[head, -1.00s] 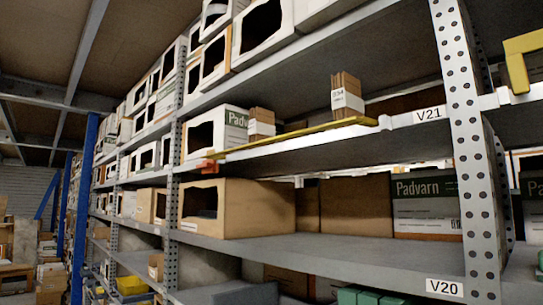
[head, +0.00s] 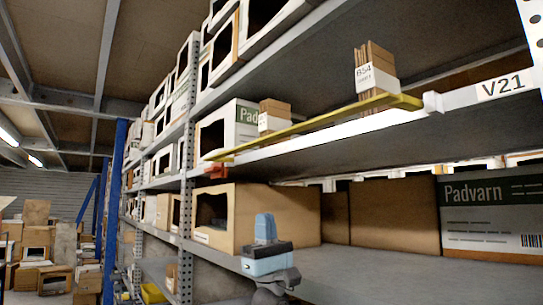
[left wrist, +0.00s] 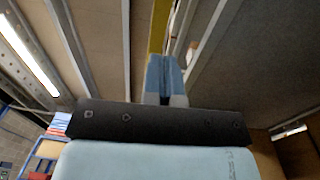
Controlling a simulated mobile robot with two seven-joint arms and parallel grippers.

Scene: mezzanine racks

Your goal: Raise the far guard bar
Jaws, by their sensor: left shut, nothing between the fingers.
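The yellow guard bar (head: 310,127) lies low along the front edge of the V21 shelf. Its near end is at a white bracket (head: 433,102) and its far end is by an orange-red catch (head: 216,171). My left gripper (head: 265,222) has pale blue fingers pointing up, shut and empty, in front of the shelf below and apart from the bar. In the left wrist view the shut fingers (left wrist: 166,76) point toward the yellow bar (left wrist: 157,32), which shows beyond the tips. My right gripper is in no view.
Brown open-front boxes (head: 214,215) and a Padvarn box (head: 490,215) stand on the shelf behind my left gripper. Small carton stacks (head: 375,72) stand behind the bar. A perforated upright (head: 188,165) rises left of the catch. The air in front of the bar is clear.

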